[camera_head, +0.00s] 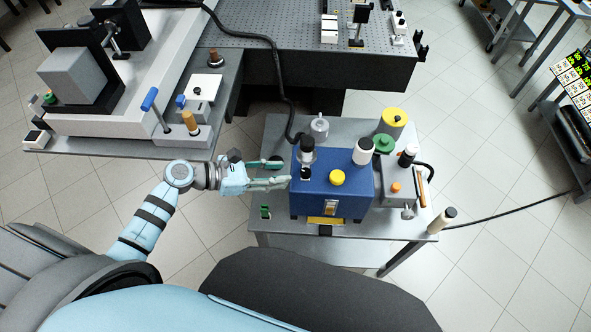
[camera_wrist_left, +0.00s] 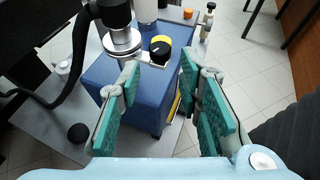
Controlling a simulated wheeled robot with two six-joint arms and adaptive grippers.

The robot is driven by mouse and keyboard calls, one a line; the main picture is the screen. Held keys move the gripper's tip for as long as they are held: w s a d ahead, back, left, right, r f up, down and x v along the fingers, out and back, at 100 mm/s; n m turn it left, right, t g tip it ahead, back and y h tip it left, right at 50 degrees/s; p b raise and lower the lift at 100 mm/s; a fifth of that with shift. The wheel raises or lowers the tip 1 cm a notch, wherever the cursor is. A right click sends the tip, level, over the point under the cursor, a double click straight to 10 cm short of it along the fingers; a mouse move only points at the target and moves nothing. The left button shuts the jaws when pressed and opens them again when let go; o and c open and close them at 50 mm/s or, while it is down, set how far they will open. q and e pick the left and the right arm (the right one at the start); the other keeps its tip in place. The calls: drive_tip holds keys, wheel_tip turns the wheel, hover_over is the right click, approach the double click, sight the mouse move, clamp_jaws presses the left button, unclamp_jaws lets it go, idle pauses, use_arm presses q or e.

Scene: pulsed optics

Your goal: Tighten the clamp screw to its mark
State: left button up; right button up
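My left gripper (camera_head: 281,172) is open and empty, with its green-padded fingers pointing at the left side of a blue box (camera_head: 335,203). In the left wrist view the open fingers (camera_wrist_left: 158,75) frame the box (camera_wrist_left: 145,95), with a visible gap between them. On the box top are a yellow knob (camera_head: 337,177), a black plug with a metal collar (camera_head: 306,155) and a white post with a black cap (camera_head: 364,151). The wrist view shows a black-topped knob (camera_wrist_left: 160,49) with a yellow ring and a white line. I cannot tell which part is the clamp screw. My right gripper is out of view.
The grey cart top (camera_head: 274,134) also carries a yellow-topped canister (camera_head: 394,118), a green knob (camera_head: 383,143) and a grey unit with an orange button (camera_head: 396,187). A black cable (camera_head: 282,72) runs to the plug. An optics bench (camera_head: 255,30) stands behind.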

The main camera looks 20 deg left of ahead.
sight(301, 172)
use_arm(q)
drive_tip(key=x, duration=0.5)
drive_tip(key=shift+w+d+f, duration=0.1)
drive_tip(key=shift+w+d, duration=0.05)
drive_tip(key=shift+d, duration=0.05)
drive_tip(key=shift+w+d+f, duration=0.1)
drive_tip(key=shift+w+d, duration=0.05)
drive_tip(key=shift+d, duration=0.1)
drive_tip(key=shift+a, duration=0.1)
clamp_jaws()
drive_tip(key=m+g+b, duration=0.1)
drive_tip(key=m+g+h+b, duration=0.1)
drive_tip(key=w+m+g+h+b, duration=0.1)
drive_tip(key=b, duration=0.1)
drive_tip(key=shift+a+f+m+g, duration=0.25)
drive_tip(key=shift+f+m+g, duration=0.05)
drive_tip(key=shift+m+g, duration=0.1)
drive_tip(key=shift+r+m+g+b, duration=0.15)
drive_tip(key=shift+m+g+b, duration=0.15)
drive_tip(key=shift+g, duration=0.2)
drive_tip(key=shift+s+r, duration=0.1)
drive_tip(key=shift+r, duration=0.05)
